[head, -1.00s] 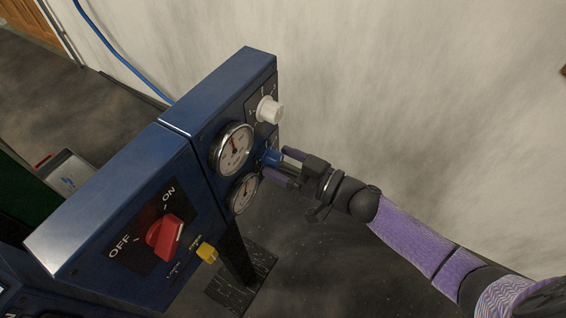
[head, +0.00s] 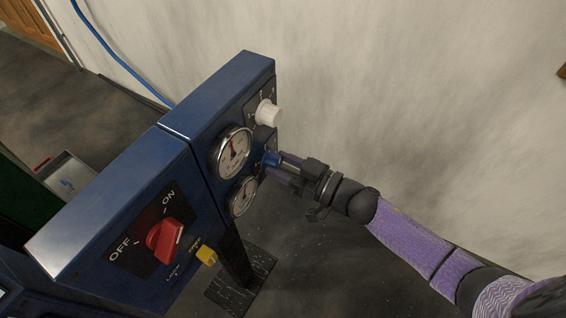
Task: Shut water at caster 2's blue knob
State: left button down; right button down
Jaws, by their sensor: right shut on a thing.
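The blue knob (head: 271,159) sits on the front face of the blue control panel (head: 222,110), to the right of the two round gauges. My right gripper (head: 278,166) reaches in from the right and is shut on the blue knob, with one finger above it and one below. The fingers hide part of the knob and its markings. My left gripper is not in view.
A white knob (head: 268,113) is above the blue one, and an upper gauge (head: 233,151) and lower gauge (head: 243,196) are beside it. The wall (head: 420,100) stands behind; space right of the panel is free.

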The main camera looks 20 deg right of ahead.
jog(key=n, duration=0.3)
jog(key=shift+p, duration=0.4)
jog(key=n, duration=0.6)
jog(key=shift+n+p, duration=0.3)
jog(key=n, duration=0.2)
jog(key=shift+n, duration=1.3)
jog(key=n, duration=0.2)
jog(key=shift+f+n, duration=0.1)
jog(key=shift+n, duration=0.3)
jog(key=n+b, duration=0.1)
jog(key=n, duration=0.3)
jog(key=shift+n, duration=0.3)
jog(key=shift+n+b, duration=0.4)
jog(key=shift+n, duration=0.8)
jog(key=shift+n+b, duration=0.35)
jog(key=shift+n, duration=0.95)
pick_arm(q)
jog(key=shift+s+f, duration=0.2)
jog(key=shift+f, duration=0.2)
pick_arm(e)
jog(key=shift+n, duration=0.3)
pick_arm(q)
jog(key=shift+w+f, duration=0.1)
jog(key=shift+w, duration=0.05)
